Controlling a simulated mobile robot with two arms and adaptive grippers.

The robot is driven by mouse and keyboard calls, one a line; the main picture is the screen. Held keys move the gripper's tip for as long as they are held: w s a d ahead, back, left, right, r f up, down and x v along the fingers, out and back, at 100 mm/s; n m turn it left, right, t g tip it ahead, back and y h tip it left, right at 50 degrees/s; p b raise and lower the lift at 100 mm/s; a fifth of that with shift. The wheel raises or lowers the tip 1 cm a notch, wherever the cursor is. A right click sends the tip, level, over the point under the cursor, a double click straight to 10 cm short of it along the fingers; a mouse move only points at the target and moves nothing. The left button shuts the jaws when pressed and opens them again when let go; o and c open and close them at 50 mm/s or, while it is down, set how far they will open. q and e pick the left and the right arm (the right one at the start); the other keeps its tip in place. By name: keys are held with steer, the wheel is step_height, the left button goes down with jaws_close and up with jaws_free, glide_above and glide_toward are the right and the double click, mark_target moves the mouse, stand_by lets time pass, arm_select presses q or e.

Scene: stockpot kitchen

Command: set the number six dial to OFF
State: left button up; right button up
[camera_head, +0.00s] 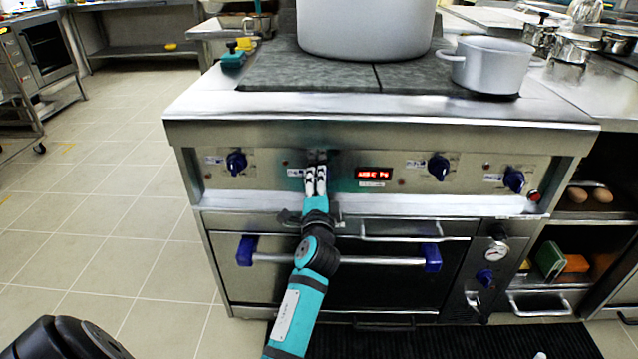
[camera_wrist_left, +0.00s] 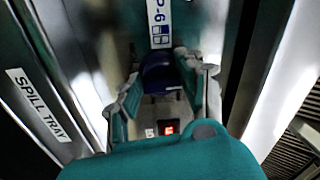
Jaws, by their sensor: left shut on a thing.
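The number six dial (camera_wrist_left: 160,72) is a dark blue knob below a white label reading P-6 (camera_wrist_left: 158,22) in the left wrist view. My left gripper (camera_wrist_left: 162,92) has one finger on each side of this dial and is shut on it. In the head view my left gripper (camera_head: 316,172) reaches the stove's front panel (camera_head: 270,185), left of the red display (camera_head: 374,174), and hides the dial there. The dial's pointer and its setting cannot be read. My right gripper is not in view.
Other blue dials sit on the panel at left (camera_head: 236,163), right of the display (camera_head: 438,167) and far right (camera_head: 514,179). An oven handle (camera_head: 385,261) runs below my left arm. A large pot (camera_head: 365,30) and a smaller pot (camera_head: 488,66) stand on the stove top.

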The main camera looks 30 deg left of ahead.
arm_select(q)
steer(key=o, duration=1.2)
steer(key=shift+c, duration=0.2)
